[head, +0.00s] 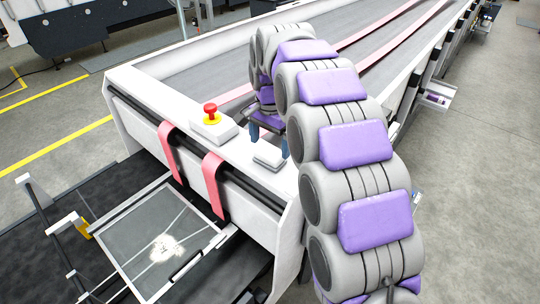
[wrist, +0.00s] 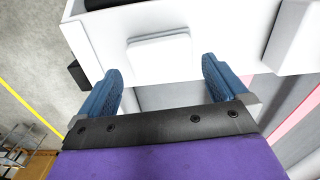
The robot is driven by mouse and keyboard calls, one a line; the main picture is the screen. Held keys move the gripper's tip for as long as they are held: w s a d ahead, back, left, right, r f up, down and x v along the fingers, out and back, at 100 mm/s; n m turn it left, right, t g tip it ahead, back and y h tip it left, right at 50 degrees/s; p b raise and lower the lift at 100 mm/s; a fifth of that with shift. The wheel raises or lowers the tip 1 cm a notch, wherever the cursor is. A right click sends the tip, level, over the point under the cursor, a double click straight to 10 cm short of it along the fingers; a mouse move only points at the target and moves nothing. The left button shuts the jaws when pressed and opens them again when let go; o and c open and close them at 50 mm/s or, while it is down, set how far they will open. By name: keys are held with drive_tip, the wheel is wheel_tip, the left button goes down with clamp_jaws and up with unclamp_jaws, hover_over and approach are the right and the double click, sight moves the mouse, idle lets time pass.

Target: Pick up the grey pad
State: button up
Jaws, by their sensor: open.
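The grey pad (head: 268,155) is a small, pale, flat block with rounded corners. It lies on the white end frame of the machine, near its right corner. In the wrist view the pad (wrist: 160,53) shows just beyond my fingertips, roughly centred between them. My gripper (head: 269,139) is at the pad, with its two blue fingers spread apart. In the wrist view my gripper (wrist: 163,70) is open with nothing between the fingers. I cannot tell how high the fingertips are above the white surface.
A red emergency stop button (head: 211,112) on a pale box stands left of the pad on the same white frame. Pink belts (head: 214,185) loop over the frame's front edge. A glass-like panel (head: 160,240) lies lower in front. Open floor (head: 465,200) is at the right.

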sight(269, 151)
drive_tip(key=f, duration=0.3)
drive_tip(key=f+p, duration=0.1)
drive_tip(key=shift+a+f, duration=0.15)
drive_tip(key=shift+a, duration=0.15)
drive_tip(key=shift+w+d+f, duration=0.1)
drive_tip(key=shift+d, duration=0.3)
drive_tip(key=shift+c, duration=0.8)
drive_tip(key=shift+a, duration=0.3)
drive_tip(key=c, duration=0.6)
